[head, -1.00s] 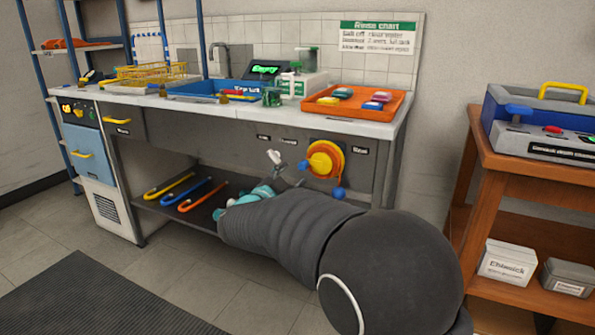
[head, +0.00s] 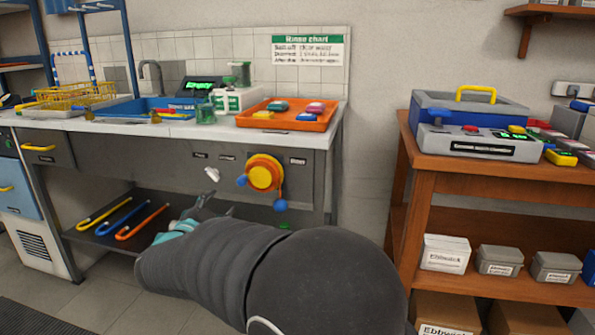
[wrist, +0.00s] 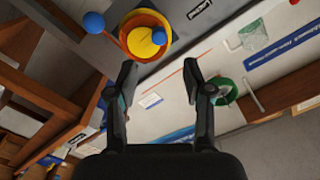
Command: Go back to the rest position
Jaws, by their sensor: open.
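My gripper (wrist: 157,75) is open and empty in the wrist view, its two dark fingers apart with nothing between them. In the head view my gripper (head: 207,203) is small and partly hidden by my dark arm, in front of the bench's grey front panel. The orange and yellow dial (head: 265,173) with blue knobs is on that panel, to the right of the gripper. In the wrist view the dial (wrist: 142,37) is beyond the fingertips, apart from them.
A sink bench (head: 190,127) carries an orange tray (head: 330,124) of coloured blocks. Coloured hooked rods (head: 122,217) lie on its lower shelf. A wooden shelf unit (head: 408,171) with a blue-grey machine (head: 472,125) stands at right.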

